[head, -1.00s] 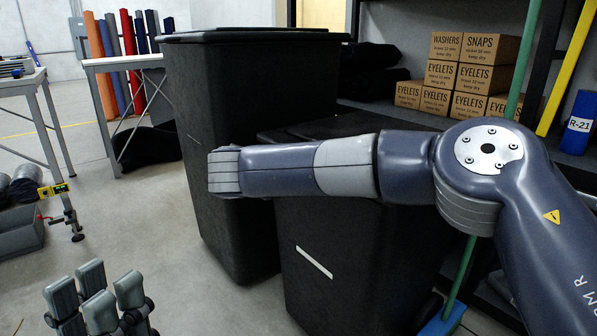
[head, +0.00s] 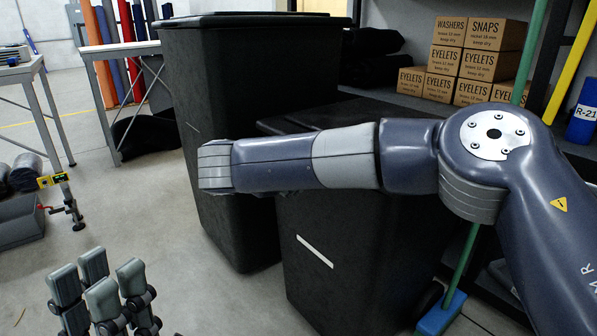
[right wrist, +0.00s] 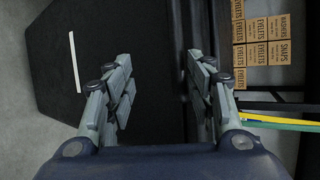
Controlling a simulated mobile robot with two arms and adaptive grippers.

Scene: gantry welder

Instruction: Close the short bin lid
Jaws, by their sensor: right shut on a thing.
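The short black bin (head: 345,270) stands in the middle of the head view, with a white stripe on its front. Its dark lid (head: 305,121) lies over the top, partly hidden behind my right arm, so I cannot tell whether any gap is left under it. In the right wrist view, the bin front (right wrist: 85,110) fills the left and middle. My right gripper (right wrist: 160,75) has its fingers apart there, shut on the dark lid edge between them. In the head view the right fingers are hidden. My left gripper (head: 100,285) is open and empty at the lower left, well away from the bin.
A tall black bin (head: 235,90) with its lid on stands close behind and left of the short one. Shelves with cardboard boxes (head: 458,62) are at the back right. A green pole with a blue foot (head: 441,313) stands right of the short bin.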

